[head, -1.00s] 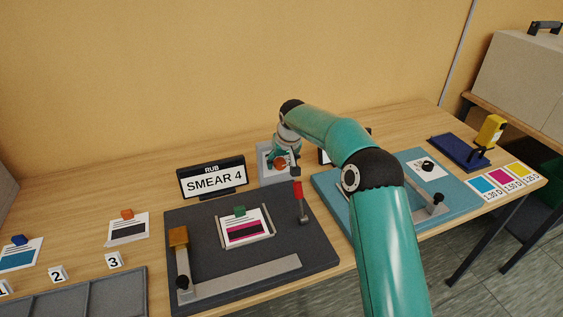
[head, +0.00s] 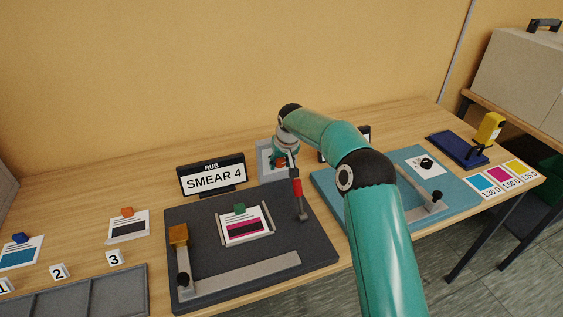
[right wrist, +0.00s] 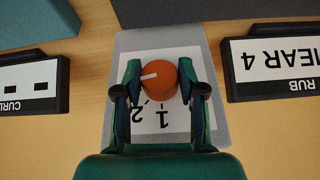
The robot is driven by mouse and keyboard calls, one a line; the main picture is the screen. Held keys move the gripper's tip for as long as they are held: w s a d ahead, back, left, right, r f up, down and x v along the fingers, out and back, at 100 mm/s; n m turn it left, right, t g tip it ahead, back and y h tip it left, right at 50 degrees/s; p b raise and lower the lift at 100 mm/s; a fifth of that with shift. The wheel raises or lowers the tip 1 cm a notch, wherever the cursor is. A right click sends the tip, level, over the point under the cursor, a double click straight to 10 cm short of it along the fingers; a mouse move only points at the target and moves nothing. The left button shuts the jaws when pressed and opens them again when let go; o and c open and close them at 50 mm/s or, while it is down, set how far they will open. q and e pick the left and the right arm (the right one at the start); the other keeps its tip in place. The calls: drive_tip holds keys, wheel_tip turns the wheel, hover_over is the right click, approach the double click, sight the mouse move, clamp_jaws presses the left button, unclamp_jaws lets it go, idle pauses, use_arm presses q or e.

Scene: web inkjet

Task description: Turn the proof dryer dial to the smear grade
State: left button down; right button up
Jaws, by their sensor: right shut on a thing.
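The proof dryer dial (right wrist: 162,86) is a round orange-red knob with a white pointer mark, in the middle of the right wrist view. It sits on a grey plate with a white face (right wrist: 170,58). My right gripper (right wrist: 158,78) has one finger on each side of the knob and is shut on it. The pointer lies toward the left finger, which hides the scale there. Digits 1 and 2 show below the knob. In the head view my right gripper (head: 280,158) covers much of the dial. The sign (head: 213,179) reads RUB, SMEAR 4. My left gripper is not in view.
A dark board (head: 205,265) with a clamped print lies in front of the dryer, with a red-handled tool (head: 297,191) near its right edge. A teal board (head: 330,190) lies to the right, partly behind my arm. A second sign (right wrist: 35,82) stands beside the dryer.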

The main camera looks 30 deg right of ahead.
drive_tip(key=shift+d, duration=0.1)
drive_tip(key=y, duration=0.1)
drive_tip(key=y+p, duration=0.1)
drive_tip(key=y, duration=0.1)
drive_tip(key=shift+s+d+m+t, duration=0.1)
drive_tip(key=shift+d+m+t, duration=0.1)
drive_tip(key=shift+m+t, duration=0.15)
drive_tip(key=m+t+y, duration=0.1)
drive_tip(key=y, duration=0.3)
drive_tip(key=shift+d+f+b, duration=0.15)
drive_tip(key=shift+b, duration=0.25)
drive_tip(key=o, duration=1.1)
drive_tip(key=shift+o, duration=0.2)
drive_tip(key=v, duration=1.2)
drive_tip(key=shift+s+f, duration=0.2)
drive_tip(key=shift+f, duration=0.05)
